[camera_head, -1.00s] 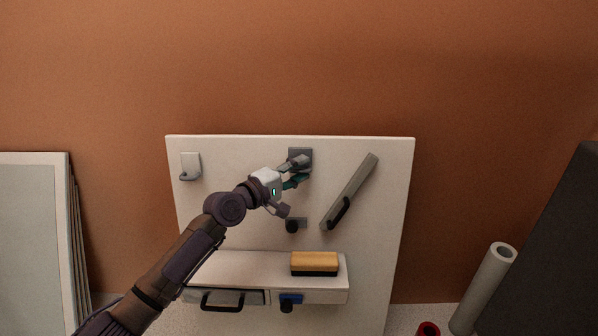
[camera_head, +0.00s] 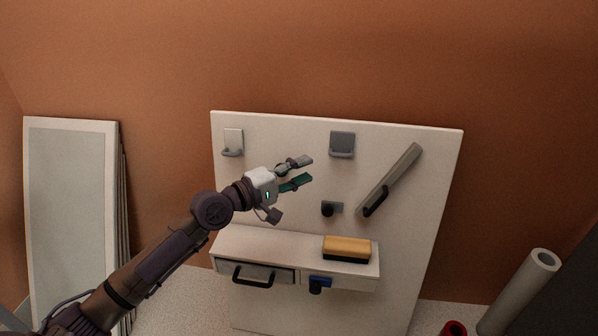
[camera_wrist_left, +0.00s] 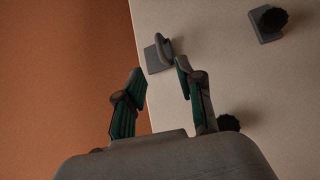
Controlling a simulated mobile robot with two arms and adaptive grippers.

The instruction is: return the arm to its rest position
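My left gripper (camera_head: 305,171) is in front of the white panel (camera_head: 445,165), coming in from the left. Its two fingers are apart with nothing between them. My right gripper is not in either view.
A yellow-topped block (camera_head: 347,247) sits on the shelf above a drawer (camera_head: 252,272). Framed boards (camera_head: 72,215) lean left; a pale tube (camera_head: 520,290) stands right.

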